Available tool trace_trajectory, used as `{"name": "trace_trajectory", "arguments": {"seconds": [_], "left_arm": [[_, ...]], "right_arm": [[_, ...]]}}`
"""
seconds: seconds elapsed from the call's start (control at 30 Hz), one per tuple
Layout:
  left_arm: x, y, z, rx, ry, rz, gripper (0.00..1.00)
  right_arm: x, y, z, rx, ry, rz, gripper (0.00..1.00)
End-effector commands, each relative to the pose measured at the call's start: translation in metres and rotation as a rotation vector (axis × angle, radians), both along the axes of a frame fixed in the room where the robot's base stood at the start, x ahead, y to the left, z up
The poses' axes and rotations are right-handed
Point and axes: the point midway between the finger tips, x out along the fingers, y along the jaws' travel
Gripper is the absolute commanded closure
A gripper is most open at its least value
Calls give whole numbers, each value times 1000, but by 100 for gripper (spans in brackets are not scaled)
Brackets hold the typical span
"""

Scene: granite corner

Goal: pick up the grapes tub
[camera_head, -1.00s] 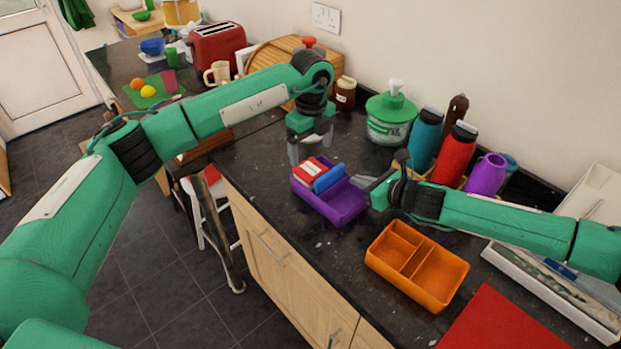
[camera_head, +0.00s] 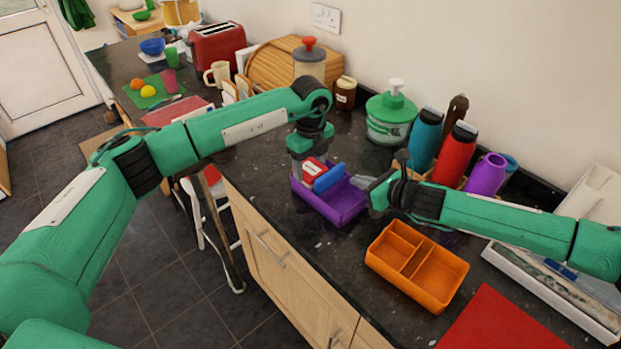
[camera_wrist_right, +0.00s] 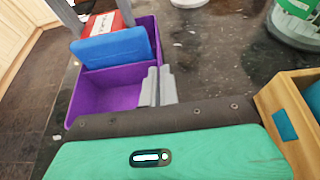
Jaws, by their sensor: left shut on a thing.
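A red tub with a white label (camera_head: 313,167) sits in the far part of the purple lunch box (camera_head: 343,203); I take it for the grapes tub, though its label is too small to read. It also shows in the right wrist view (camera_wrist_right: 104,24). A blue piece (camera_head: 329,178) stands tilted beside it in the box. My left gripper (camera_head: 309,164) is down over the red tub and shut on it, its fingertips partly hidden. My right gripper (camera_wrist_right: 158,88) is shut on the near right wall of the purple box, with its fingers close together.
An orange divided box (camera_head: 440,281) stands empty in front of my right arm. A green-lidded jar (camera_head: 391,117) and several bottles, one of them red (camera_head: 454,154), stand along the wall. The counter's front edge is close to the purple box.

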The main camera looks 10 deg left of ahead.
Motion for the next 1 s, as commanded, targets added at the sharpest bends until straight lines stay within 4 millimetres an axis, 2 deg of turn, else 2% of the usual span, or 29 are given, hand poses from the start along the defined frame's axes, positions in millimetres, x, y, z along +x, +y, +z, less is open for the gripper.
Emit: {"name": "trace_trajectory", "arguments": {"seconds": [0.23, 0.37, 0.47, 0.8, 1.0], "left_arm": [[0, 0, 3, -1, -2, 0, 77], [1, 0, 15, -1, -4, 0, 77], [1, 0, 36, -3, -6, -1, 77], [1, 0, 127, -1, -5, 0, 77], [0, -1, 165, -1, -3, -1, 77]], "right_arm": [[0, 0, 0, 1, -1, 0, 100], [0, 0, 1, 0, 0, 0, 100], [0, 0, 1, 0, 0, 0, 100], [0, 0, 0, 0, 0, 0, 100], [0, 0, 0, 0, 0, 0, 100]]}}
